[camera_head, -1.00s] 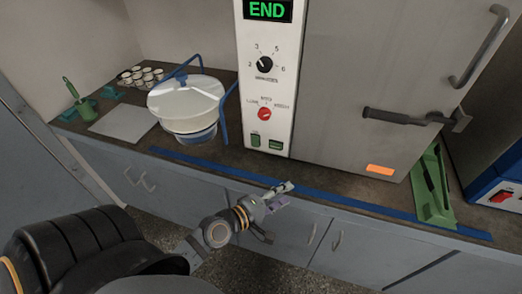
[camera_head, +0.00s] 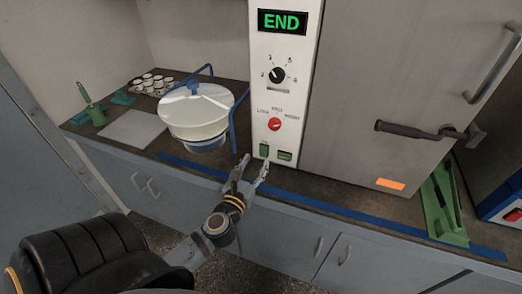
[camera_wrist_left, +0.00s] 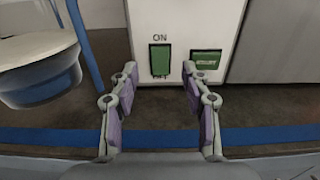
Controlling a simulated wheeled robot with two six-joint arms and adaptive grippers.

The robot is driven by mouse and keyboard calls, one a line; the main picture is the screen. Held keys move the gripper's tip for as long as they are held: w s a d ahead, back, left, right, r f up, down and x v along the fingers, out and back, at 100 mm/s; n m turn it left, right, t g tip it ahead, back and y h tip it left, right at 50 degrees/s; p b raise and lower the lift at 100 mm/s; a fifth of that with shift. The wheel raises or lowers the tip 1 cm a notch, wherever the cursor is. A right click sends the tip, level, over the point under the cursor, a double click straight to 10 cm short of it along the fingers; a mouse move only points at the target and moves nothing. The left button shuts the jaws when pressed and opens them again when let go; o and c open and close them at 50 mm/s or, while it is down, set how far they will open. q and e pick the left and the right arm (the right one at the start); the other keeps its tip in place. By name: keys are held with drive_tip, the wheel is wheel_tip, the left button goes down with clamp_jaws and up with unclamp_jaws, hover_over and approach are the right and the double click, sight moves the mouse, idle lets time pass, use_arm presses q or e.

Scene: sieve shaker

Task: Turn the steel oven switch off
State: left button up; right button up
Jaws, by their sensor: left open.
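The steel oven (camera_head: 375,90) stands on the counter with a white control panel (camera_head: 262,75) on its left. Its green switch (camera_head: 264,150) is low on the panel. In the left wrist view the switch (camera_wrist_left: 160,58) has ON printed above and a partly visible OFF below; I cannot tell which side is pressed. My left gripper (camera_head: 252,163) is open and empty, in front of and a little below the switch, pointing at it. In the left wrist view the fingers (camera_wrist_left: 159,82) straddle the switch, apparently without touching it. My right gripper is not in view.
A green label or second switch (camera_wrist_left: 205,60) sits right of the switch. A white-lidded pot (camera_head: 195,110) with blue supports stands left of the panel. Blue tape (camera_head: 330,207) runs along the counter's front. A green holder (camera_head: 440,208) and a blue machine with a red switch are at right.

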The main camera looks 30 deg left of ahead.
sight(263, 148)
use_arm(q)
drive_tip(key=x, duration=0.5)
drive_tip(key=shift+w+p, duration=0.3)
drive_tip(key=shift+p, duration=0.1)
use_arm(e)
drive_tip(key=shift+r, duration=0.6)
use_arm(q)
drive_tip(key=shift+c, duration=0.4)
clamp_jaws()
drive_tip(key=shift+f+b, duration=0.2)
drive_tip(key=shift+b, duration=0.15)
drive_tip(key=f+t+b, duration=0.1)
drive_tip(key=t+b, duration=0.1)
drive_tip(key=b, duration=0.6)
drive_tip(key=shift+s+f, duration=0.1)
drive_tip(key=shift+f, duration=0.1)
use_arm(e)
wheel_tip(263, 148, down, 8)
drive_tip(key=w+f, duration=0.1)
use_arm(q)
drive_tip(key=shift+b, duration=1)
drive_tip(key=shift+r+t+b, duration=0.25)
drive_tip(key=shift+t+b, duration=0.35)
drive_tip(key=shift+b, duration=0.5)
drive_tip(key=shift+s+r, duration=0.1)
drive_tip(key=shift+r, duration=0.1)
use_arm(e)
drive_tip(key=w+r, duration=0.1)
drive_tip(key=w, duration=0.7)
